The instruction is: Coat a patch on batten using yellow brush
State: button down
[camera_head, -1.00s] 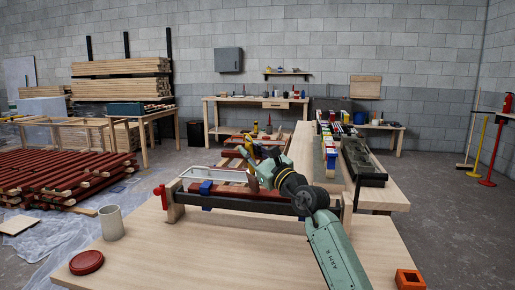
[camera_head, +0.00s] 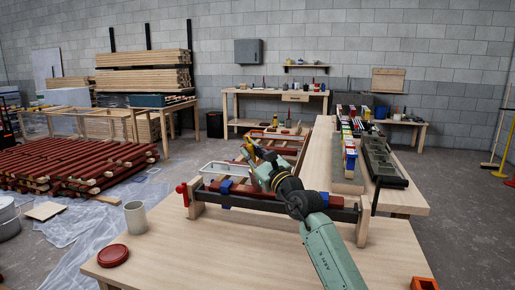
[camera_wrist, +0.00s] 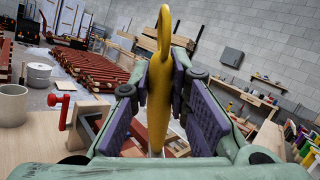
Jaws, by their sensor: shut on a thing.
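My gripper (camera_head: 254,158) is shut on the yellow brush (camera_wrist: 158,85). Its yellow handle with a looped end stands between the purple finger pads in the wrist view, and a bit of yellow shows in the head view (camera_head: 249,148). The brush's lower end is hidden behind my gripper. The red-brown batten (camera_head: 240,187) lies across a wooden clamp stand on the near bench, with a blue clamp piece (camera_head: 225,186) on it. My gripper is above and just behind the batten. I cannot tell whether the bristles touch it.
A grey mug (camera_head: 135,217) and a red round lid (camera_head: 113,255) stand on the near bench (camera_head: 190,255), left of the clamp. A white tray (camera_head: 221,169) is behind it. Colored containers (camera_head: 349,150) and a dark tray (camera_head: 378,158) stand on the right-hand bench.

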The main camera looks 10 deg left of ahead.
jog(key=a+p, duration=0.6)
jog(key=a, duration=0.2)
jog(key=shift+w+p, duration=0.15)
jog(key=shift+p, duration=0.25)
jog(key=shift+r, duration=0.15)
jog(key=shift+s+r+p, duration=0.15)
jog(key=shift+r+p, duration=0.4)
jog(key=shift+r, duration=0.9)
jog(key=shift+s+r+p, duration=0.15)
jog(key=shift+r+p, duration=0.35)
jog(key=shift+r, duration=0.95)
jog(key=shift+r, duration=0.15)
